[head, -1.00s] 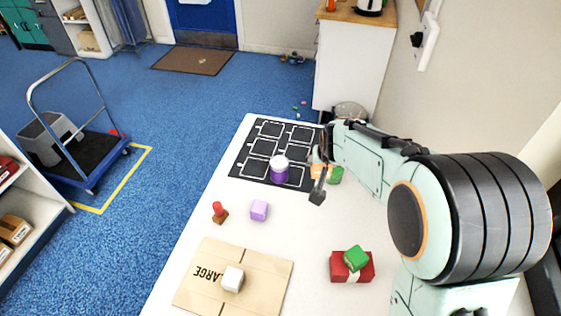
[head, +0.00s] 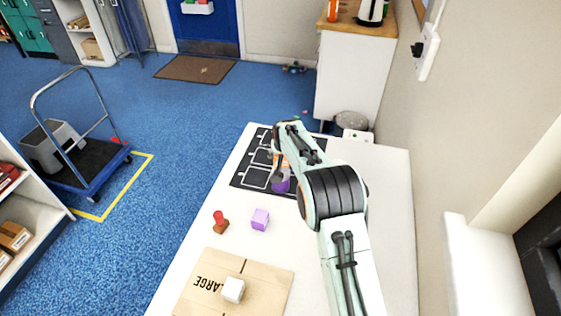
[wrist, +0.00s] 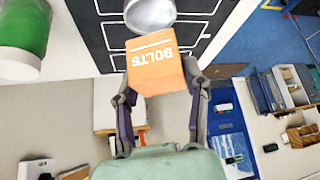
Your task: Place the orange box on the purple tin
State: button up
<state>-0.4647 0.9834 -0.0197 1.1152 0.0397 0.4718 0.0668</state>
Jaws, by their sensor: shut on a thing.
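The orange box (wrist: 158,66), marked BOLTS, is held between the two fingers of my gripper (wrist: 160,84) in the wrist view. The purple tin (head: 281,186) stands on the black grid mat on the table. In the head view my arm and gripper cover its upper part. A round pale lid (wrist: 150,14), seemingly the tin's, shows just beyond the box at the top of the wrist view. The box is close to the tin, but I cannot tell whether they touch.
The black grid mat (head: 250,178) lies at the table's far end. A green tin (wrist: 24,38) is at the left of the wrist view. A lilac cube (head: 260,219), a red-and-brown piece (head: 220,222) and a white cube (head: 233,289) on a LARGE carton (head: 200,300) are nearer.

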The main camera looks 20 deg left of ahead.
jog(key=shift+w+a+f, duration=0.1)
jog(key=shift+w+f, duration=0.1)
jog(key=shift+f, duration=1.6)
jog(key=shift+f, duration=0.15)
jog(key=o, duration=1.2)
jog(key=v, duration=1.2)
jog(key=shift+r, duration=0.3)
